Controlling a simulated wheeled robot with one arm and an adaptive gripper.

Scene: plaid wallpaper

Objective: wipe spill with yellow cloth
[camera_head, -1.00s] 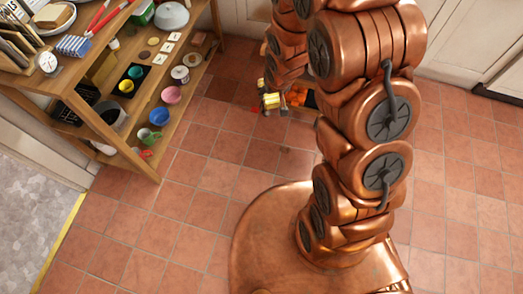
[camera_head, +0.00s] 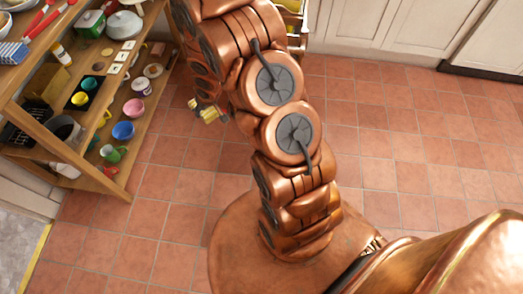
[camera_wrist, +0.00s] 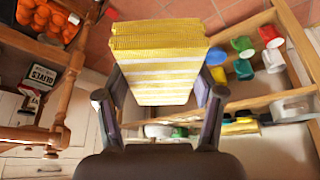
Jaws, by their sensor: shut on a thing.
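The yellow cloth (camera_wrist: 158,60) is a folded, yellow-and-white striped block in the wrist view. My gripper (camera_wrist: 160,95) is shut on it, with one finger at each side. In the head view, a small yellow part of the cloth (camera_head: 210,115) shows left of my arm, above the tiled floor; my arm hides most of the gripper. I cannot make out a spill in either current view.
A wooden shelf unit (camera_head: 125,185) with cups, bowls and pots stands at the left. Pale cabinets (camera_head: 400,25) line the back. The wrist view shows a crate of orange fruit (camera_wrist: 45,18) at upper left. Tiled floor (camera_head: 430,165) is clear at right.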

